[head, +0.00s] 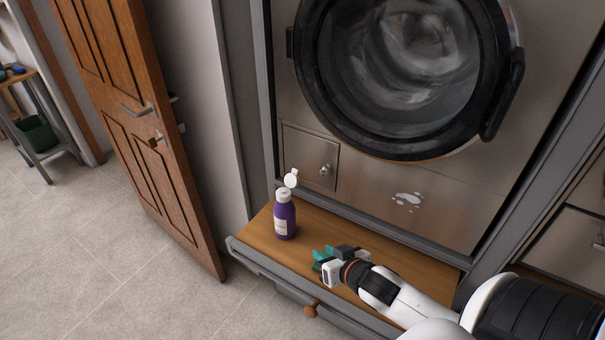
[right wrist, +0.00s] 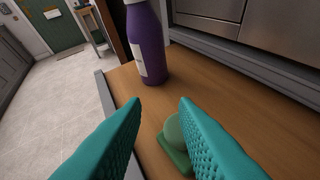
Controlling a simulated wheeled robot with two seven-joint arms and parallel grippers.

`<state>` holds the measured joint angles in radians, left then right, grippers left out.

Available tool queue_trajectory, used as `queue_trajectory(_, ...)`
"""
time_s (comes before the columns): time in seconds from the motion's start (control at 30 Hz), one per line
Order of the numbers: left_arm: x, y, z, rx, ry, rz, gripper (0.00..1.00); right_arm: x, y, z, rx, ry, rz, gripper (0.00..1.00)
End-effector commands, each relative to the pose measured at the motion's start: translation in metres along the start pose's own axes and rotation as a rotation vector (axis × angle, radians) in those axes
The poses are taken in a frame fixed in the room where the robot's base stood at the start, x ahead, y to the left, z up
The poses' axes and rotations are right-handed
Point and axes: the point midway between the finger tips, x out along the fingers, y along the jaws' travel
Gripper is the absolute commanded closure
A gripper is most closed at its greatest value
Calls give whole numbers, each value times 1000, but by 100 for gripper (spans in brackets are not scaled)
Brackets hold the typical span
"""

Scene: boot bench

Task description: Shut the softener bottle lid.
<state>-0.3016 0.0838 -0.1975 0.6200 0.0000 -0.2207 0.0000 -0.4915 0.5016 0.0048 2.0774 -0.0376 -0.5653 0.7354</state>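The softener bottle (head: 285,220) is purple with a pale label and stands upright on the wooden shelf near its left end. Its white lid (head: 291,178) is flipped open and stands up above the white neck. The bottle also shows in the right wrist view (right wrist: 147,45), where the lid is cut off by the top edge. My right gripper (head: 318,258) is to the right of the bottle and nearer the shelf's front, apart from it. In the right wrist view its teal fingers (right wrist: 160,103) are spread with nothing between the tips. My left gripper is not in view.
A green round object on a green base (right wrist: 175,140) sits on the shelf below my right fingers. The wooden shelf (head: 405,262) runs under a front-loading washer (head: 405,70). A wooden door (head: 130,110) stands to the left. The shelf's right part is bare.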

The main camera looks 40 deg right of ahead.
Motion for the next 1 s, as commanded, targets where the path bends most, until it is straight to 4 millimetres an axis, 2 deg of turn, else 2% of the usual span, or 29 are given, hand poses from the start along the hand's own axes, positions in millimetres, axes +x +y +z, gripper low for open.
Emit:
queue_trajectory(0.2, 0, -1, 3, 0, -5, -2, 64, 21, -37, 59, 105, -220, 167, 74)
queue_trajectory(0.3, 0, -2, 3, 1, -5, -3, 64, 21, -52, 91, 158, -302, 295, 74)
queue_trajectory(0.4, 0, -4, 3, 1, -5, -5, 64, 17, -62, 114, 198, -344, 407, 74)
queue_trajectory(0.53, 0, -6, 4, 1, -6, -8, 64, 12, -67, 132, 228, -363, 498, 74)
queue_trajectory(0.67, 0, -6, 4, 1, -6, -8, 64, 14, -66, 138, 239, -368, 528, 74)
queue_trajectory(0.77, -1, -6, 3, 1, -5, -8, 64, 22, -61, 143, 239, -370, 530, 74)
queue_trajectory(1.0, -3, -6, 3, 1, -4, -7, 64, 54, -43, 161, 240, -372, 529, 74)
